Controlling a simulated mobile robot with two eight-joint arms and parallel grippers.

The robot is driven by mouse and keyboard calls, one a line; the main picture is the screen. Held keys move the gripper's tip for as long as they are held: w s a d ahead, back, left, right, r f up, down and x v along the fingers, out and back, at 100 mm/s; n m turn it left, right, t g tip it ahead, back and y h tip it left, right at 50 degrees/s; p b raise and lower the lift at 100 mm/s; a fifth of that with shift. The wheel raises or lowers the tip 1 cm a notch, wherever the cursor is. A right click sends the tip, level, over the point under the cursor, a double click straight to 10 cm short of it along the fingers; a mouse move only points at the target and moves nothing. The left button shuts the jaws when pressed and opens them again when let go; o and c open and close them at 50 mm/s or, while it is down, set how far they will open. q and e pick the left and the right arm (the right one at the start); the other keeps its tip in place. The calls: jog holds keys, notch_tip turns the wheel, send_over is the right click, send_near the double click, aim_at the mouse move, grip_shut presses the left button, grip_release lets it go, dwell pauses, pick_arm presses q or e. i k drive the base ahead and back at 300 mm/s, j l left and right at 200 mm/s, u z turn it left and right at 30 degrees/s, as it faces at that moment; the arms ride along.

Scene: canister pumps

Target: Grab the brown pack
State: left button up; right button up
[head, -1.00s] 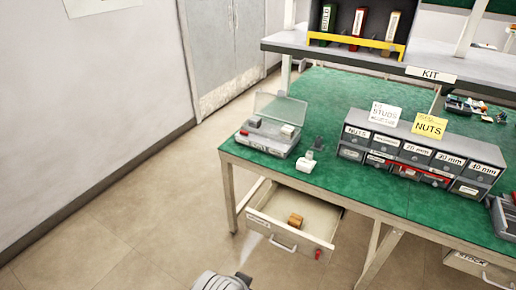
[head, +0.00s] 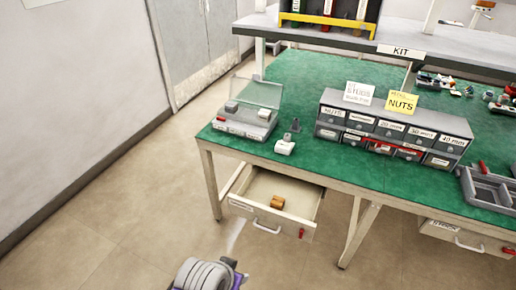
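The brown pack (head: 277,201) is a small brown block lying inside the open drawer (head: 251,212) under the left end of the green workbench. The drawer is pulled out, and the pack sits near its middle with clear floor around it. Part of one of my arms (head: 205,275) shows at the bottom edge of the head view, in front of and below the drawer and apart from it. Its gripper fingers cannot be made out. My other gripper is out of view.
The green bench top (head: 300,75) overhangs the drawer's back. A clear-lidded case (head: 245,118) and a labelled drawer cabinet (head: 390,130) stand on it. A second drawer (head: 458,236) is at the right. Bench legs (head: 209,180) flank the open drawer. The floor at left is free.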

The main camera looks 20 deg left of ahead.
aim_at(277, 203)
jog(key=i+l, duration=0.35)
jog(key=i+l+u, duration=0.45)
jog(key=i+l, duration=0.4)
jog(key=l+u, duration=0.1)
jog(key=u, duration=1.2)
